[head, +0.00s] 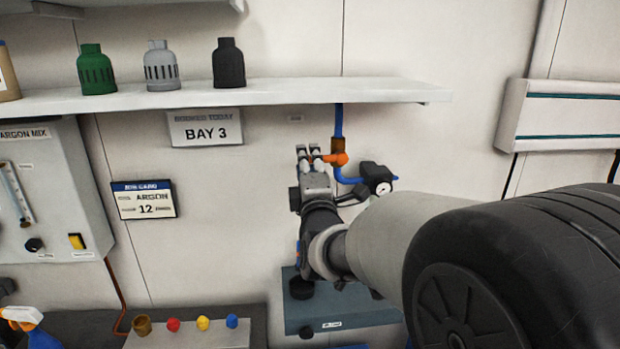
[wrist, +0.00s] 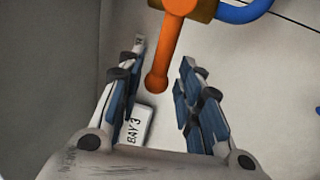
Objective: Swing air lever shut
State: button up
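The air lever is an orange handle on a brass valve (head: 338,145) on the blue air pipe (head: 338,119), below the shelf. In the wrist view the lever (wrist: 168,52) hangs down from the valve, and its rounded end lies between my two fingers in the picture. My gripper (head: 310,153) is at the left of the valve in the head view. In the wrist view my gripper (wrist: 160,85) is open, with a gap on both sides of the lever. I see no contact.
A shelf (head: 260,97) with green, grey and black nozzle cups runs above my gripper. A regulator with a gauge (head: 382,187) sits right of the valve. The BAY 3 sign (head: 205,128) hangs at left. A blue-grey box (head: 340,307) stands below.

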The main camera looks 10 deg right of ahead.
jog(key=s+f, duration=0.2)
jog(key=s, duration=0.8)
jog(key=shift+s, duration=0.35)
jog(key=s+d+f+m+g, duration=0.2)
jog(key=s+f+m+g, duration=0.3)
jog(key=s, duration=0.5)
jog(key=s+d+f+m+g, duration=0.2)
jog(key=s+f+m+g, duration=0.3)
jog(key=s, duration=0.5)
jog(key=s+d+f+m+g, duration=0.2)
jog(key=s+f+m+g, duration=0.3)
jog(key=s+m, duration=0.3)
jog(key=s+f, duration=0.1)
jog(key=s, duration=0.1)
jog(key=shift+s+d+g, duration=0.25)
jog(key=shift+s+g, duration=0.05)
jog(key=shift+f, duration=0.1)
